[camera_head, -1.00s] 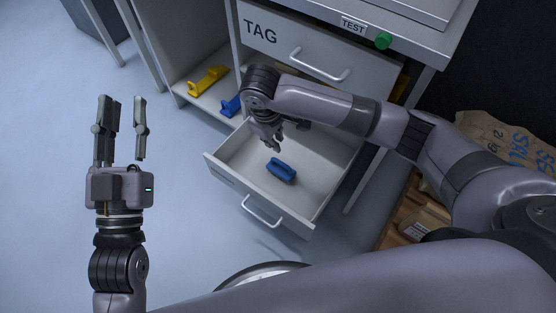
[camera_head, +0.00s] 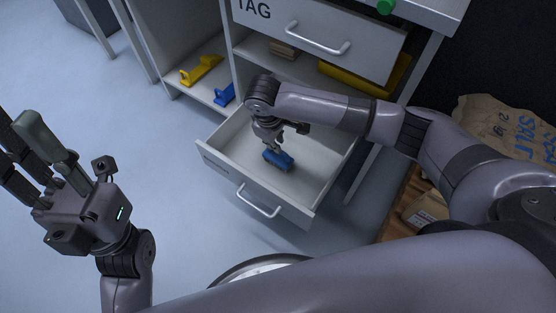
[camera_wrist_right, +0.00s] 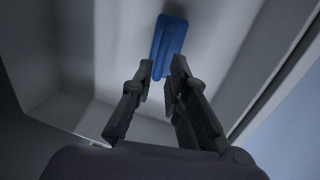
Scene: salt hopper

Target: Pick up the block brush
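The blue block brush (camera_head: 283,165) lies in the open drawer (camera_head: 222,172). My right gripper (camera_head: 274,150) points down into the drawer, with its fingertips at the brush in the head view. In the right wrist view, the brush (camera_wrist_right: 170,38) lies beyond the fingertips, its near end reaching the gap between them. The right gripper (camera_wrist_right: 162,68) is open there, its fingers apart; I cannot tell whether they touch the brush. My left gripper (camera_head: 30,128) is open and empty at the far left, over the floor.
A closed drawer labelled TAG (camera_head: 300,30) is above. A yellow tool (camera_head: 201,70) and a blue one (camera_head: 225,95) lie on the left shelf. A salt sack (camera_head: 508,130) stands at right. Open floor lies left.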

